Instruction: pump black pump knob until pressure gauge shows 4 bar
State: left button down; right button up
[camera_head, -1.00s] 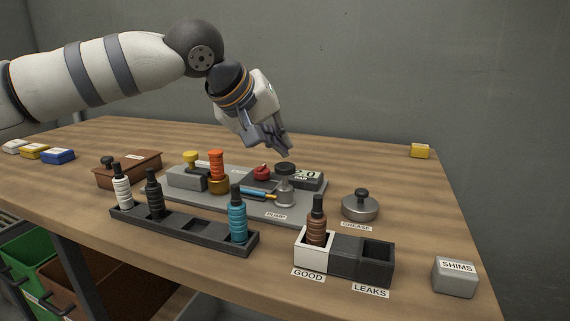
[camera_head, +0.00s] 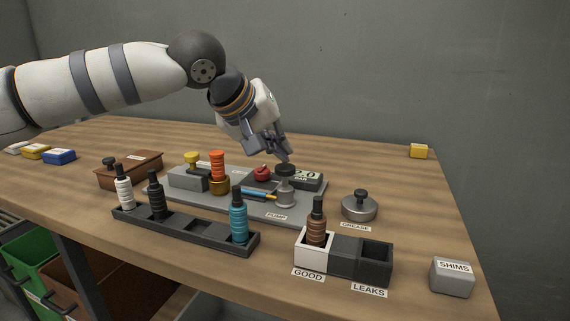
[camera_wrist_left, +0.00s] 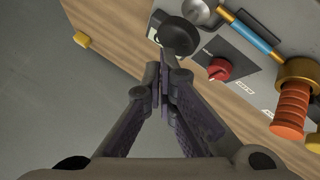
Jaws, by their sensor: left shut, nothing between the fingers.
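The black pump knob (camera_head: 285,170) sits on top of the silver pump (camera_head: 284,190) on the grey test plate. The knob also shows in the left wrist view (camera_wrist_left: 179,35), just beyond my fingertips. My left gripper (camera_head: 284,158) is shut and empty, its fingertips just above the knob; I cannot tell whether they touch it. In the left wrist view my fingers (camera_wrist_left: 164,75) are closed together. The pressure gauge (camera_head: 306,175), a display marked BAR, stands right behind the pump and is partly hidden by it; its visible digits look like "2.0" or ".0". My right gripper is not in view.
A red knob (camera_head: 262,172) and an orange fitting (camera_head: 218,166) are left of the pump. A dark rack (camera_head: 185,230) with several bottle-like fittings stands in front. The GOOD and LEAKS box (camera_head: 345,247) is front right. A grease tin (camera_head: 360,206) stands right. The table's back right is mostly clear.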

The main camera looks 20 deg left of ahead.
aim_at(281, 164)
pick_arm(q)
jog(key=shift+f, duration=1.45)
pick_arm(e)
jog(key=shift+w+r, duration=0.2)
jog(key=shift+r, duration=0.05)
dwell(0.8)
pick_arm(q)
jog(key=shift+r+p, duration=0.15)
jog(key=shift+p, duration=0.15)
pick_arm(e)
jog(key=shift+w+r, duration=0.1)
pick_arm(q)
jog(key=shift+r+p, duration=1.35)
jog(key=shift+r, duration=0.45)
jog(key=shift+f, duration=0.1)
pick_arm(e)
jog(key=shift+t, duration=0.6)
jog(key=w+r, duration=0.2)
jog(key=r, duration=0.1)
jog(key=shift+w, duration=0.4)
pick_arm(q)
jog(key=shift+r+p, duration=0.8)
jog(key=shift+r, duration=1.7)
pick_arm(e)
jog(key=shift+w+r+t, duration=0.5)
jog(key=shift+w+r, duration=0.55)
